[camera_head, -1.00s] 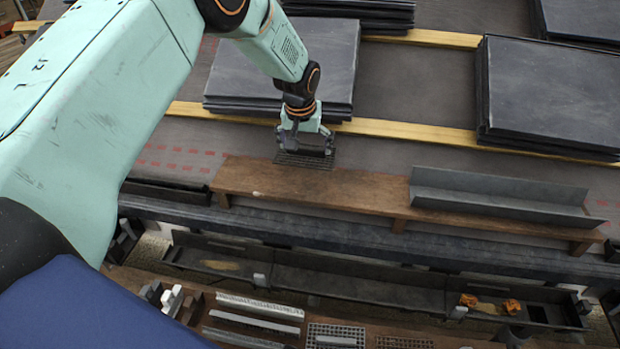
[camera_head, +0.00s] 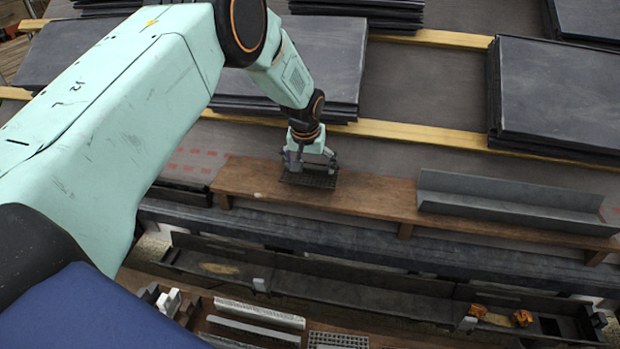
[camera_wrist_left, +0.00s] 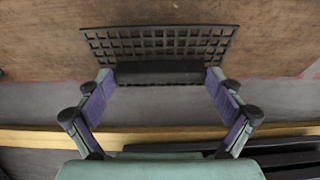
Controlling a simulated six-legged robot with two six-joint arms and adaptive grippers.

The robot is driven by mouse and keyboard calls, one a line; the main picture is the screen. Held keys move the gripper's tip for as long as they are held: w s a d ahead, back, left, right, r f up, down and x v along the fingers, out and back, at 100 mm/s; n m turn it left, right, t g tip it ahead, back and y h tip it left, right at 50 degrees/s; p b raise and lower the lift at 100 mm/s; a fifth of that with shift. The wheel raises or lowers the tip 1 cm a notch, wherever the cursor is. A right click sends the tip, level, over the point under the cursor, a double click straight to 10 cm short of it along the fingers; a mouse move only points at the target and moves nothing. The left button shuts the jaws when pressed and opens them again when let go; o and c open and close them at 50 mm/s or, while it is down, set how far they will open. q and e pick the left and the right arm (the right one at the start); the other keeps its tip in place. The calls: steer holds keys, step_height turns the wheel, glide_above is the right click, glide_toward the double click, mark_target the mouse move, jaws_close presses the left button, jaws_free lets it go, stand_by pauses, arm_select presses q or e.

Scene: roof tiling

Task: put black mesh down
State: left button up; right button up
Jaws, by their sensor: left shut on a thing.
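The black mesh (camera_head: 309,179) is a small dark grid piece at the back edge of the brown wooden plank (camera_head: 370,197). In the left wrist view the mesh (camera_wrist_left: 160,43) shows over the wood (camera_wrist_left: 45,35), with a solid dark block (camera_wrist_left: 160,72) along its near edge. My left gripper (camera_head: 309,168) is shut on the mesh, with the block between its two fingers (camera_wrist_left: 160,78). I cannot tell whether the mesh touches the plank. My right gripper is not in view.
A grey metal channel (camera_head: 515,203) lies on the plank's right part. Slate stacks (camera_head: 560,95) and yellow battens (camera_head: 430,135) lie behind. A dark gutter (camera_head: 350,287) runs in front. The plank between mesh and channel is clear.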

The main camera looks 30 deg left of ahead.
mark_target(310, 174)
arm_select(q)
step_height(310, 174, down, 2)
steer(key=shift+s+f+b, duration=0.15)
steer(key=shift+b, duration=0.3)
steer(key=shift+f, duration=0.35)
steer(key=shift+w, duration=0.2)
steer(key=shift+s+f, duration=0.15)
steer(key=o, duration=0.8)
steer(key=shift+f, duration=0.1)
steer(key=a+p+v, duration=0.1)
steer(key=p+v, duration=0.3)
steer(key=v, duration=0.8)
steer(key=shift+d+r, duration=0.3)
steer(key=shift+d, duration=0.25)
